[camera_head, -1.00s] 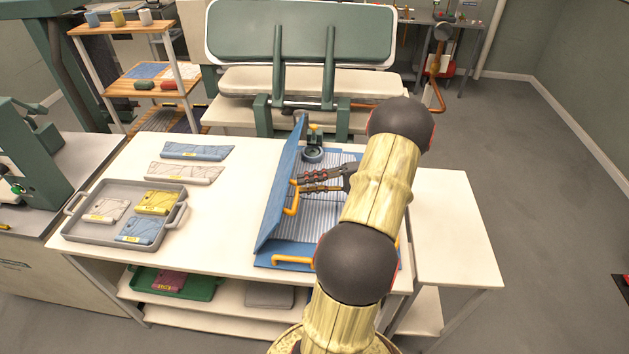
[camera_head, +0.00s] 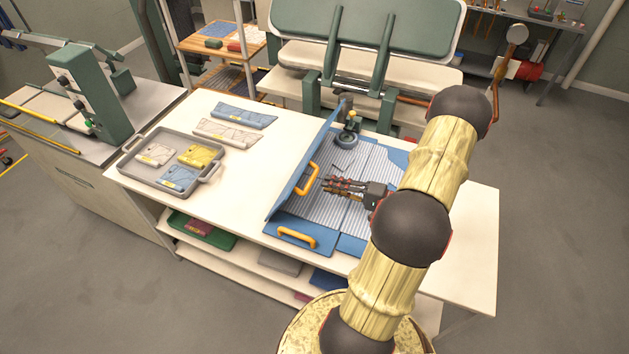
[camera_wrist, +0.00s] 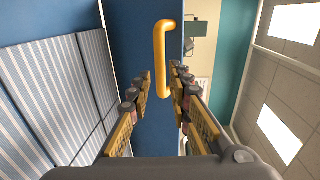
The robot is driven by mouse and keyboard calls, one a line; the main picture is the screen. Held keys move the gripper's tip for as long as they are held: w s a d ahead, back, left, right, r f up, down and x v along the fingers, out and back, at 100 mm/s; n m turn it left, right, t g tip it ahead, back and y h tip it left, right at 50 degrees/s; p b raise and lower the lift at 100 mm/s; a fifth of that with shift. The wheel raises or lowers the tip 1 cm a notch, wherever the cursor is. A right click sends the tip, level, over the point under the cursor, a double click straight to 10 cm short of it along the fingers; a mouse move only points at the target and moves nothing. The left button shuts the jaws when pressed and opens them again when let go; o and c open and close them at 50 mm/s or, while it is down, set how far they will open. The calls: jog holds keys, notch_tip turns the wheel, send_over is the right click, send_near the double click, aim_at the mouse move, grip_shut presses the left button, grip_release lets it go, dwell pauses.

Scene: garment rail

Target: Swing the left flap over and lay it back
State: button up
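The left flap (camera_head: 300,163) of the blue folding board (camera_head: 354,244) stands raised and steep along the board's left side. A yellow handle (camera_head: 314,177) is on its inner face. Striped cloth (camera_head: 365,158) lies on the board and shows at the left in the wrist view (camera_wrist: 62,90). My gripper (camera_head: 325,186) is over the cloth, pointing left at the flap, with a small gap to the handle. In the wrist view its fingers (camera_wrist: 162,82) are apart and empty, and the handle (camera_wrist: 159,45) lies ahead between them. The flap's outer face is hidden.
The front blue panel has another yellow handle (camera_head: 297,237). A round dark piece (camera_head: 346,140) sits at the board's back. Left of the board, the white table (camera_head: 240,180) has bare room, folded cloths (camera_head: 228,133) and a grey tray (camera_head: 140,177). A press (camera_head: 365,60) stands behind.

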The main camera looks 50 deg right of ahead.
aim_at(311, 179)
jog(key=x, duration=0.7)
jog(key=shift+w+a, duration=0.1)
jog(key=shift+w, duration=0.2)
jog(key=c, duration=0.3)
grip_shut()
